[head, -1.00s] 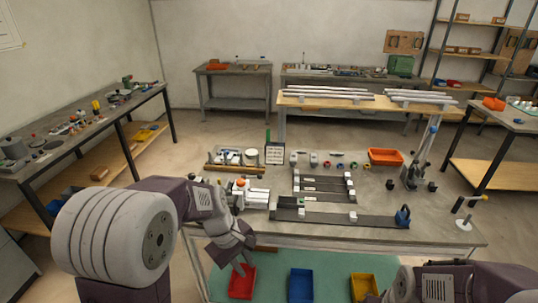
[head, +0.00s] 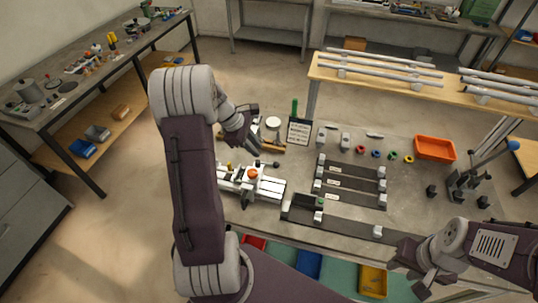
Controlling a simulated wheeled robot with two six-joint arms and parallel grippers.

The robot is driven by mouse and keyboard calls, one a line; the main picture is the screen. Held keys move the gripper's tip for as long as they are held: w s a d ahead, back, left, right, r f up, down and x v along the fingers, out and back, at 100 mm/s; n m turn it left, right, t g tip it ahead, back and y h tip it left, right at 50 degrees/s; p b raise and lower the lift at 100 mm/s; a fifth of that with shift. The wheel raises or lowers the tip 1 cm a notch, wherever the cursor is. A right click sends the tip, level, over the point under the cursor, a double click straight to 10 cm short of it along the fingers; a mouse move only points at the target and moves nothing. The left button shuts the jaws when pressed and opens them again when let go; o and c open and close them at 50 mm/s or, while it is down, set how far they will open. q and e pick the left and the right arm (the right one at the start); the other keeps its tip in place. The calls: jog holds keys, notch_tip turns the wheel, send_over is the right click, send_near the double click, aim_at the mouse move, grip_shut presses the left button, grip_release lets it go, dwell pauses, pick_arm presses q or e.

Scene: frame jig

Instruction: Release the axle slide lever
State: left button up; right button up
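A white and grey slide fixture (head: 262,188) with an orange round knob (head: 253,174) sits at the left of the workbench. A small black knob (head: 276,165) shows behind it. I cannot tell which part is the axle slide lever. At the bench's right, a dark stand carries a lever with a blue end (head: 513,145). My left gripper (head: 243,128) is above the bench's far left edge, behind the slide fixture, near a white round part (head: 273,123). My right gripper (head: 412,270) is low at the front right, apart from both. Neither gripper's finger opening is clear.
Dark rails (head: 345,222) with white blocks lie mid-bench. A sign card (head: 299,131) stands at the back, near coloured rings and an orange bin (head: 434,148). Red, blue (head: 308,264) and yellow (head: 373,281) bins sit at the front, below the benchtop. A side bench stands left.

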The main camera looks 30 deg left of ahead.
aim_at(267, 164)
pick_arm(q)
jog(key=x, duration=0.8)
jog(key=shift+w, duration=0.2)
jog(key=shift+d+f, duration=0.2)
jog(key=shift+f, duration=0.3)
jog(key=shift+w, duration=0.1)
jog(key=shift+f, duration=0.1)
jog(key=shift+c, duration=0.3)
grip_shut()
jog(key=shift+w, duration=0.15)
